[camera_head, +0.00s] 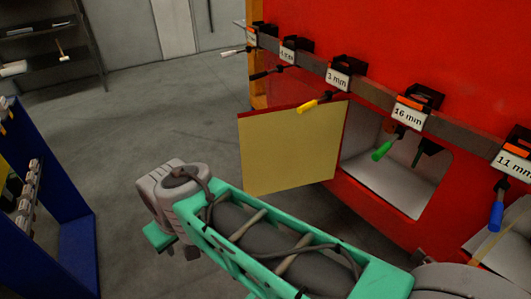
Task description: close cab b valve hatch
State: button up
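The hatch (290,150) is a pale yellow panel with a thin red edge. It stands swung open from the red nosecone, at the left of a rectangular opening (405,178) with a light grey interior. No label naming the cab or valve is readable. My arm reaches in from the lower right, and its grey wrist is left of and below the hatch, apart from it in the picture. A small teal part of my gripper (158,237) shows under the wrist; its fingers are mostly hidden, so whether it is open or shut is unclear.
A rail (375,92) with labelled tools in holders, including a green-handled tool (384,149), runs across the red nosecone (430,40) above the opening. A blue rack (65,205) stands at left and dark shelves (45,45) at the back. The grey floor between is clear.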

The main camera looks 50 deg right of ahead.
aim_at(281, 148)
jog(key=i, duration=2.85)
jog(key=z, duration=2.15)
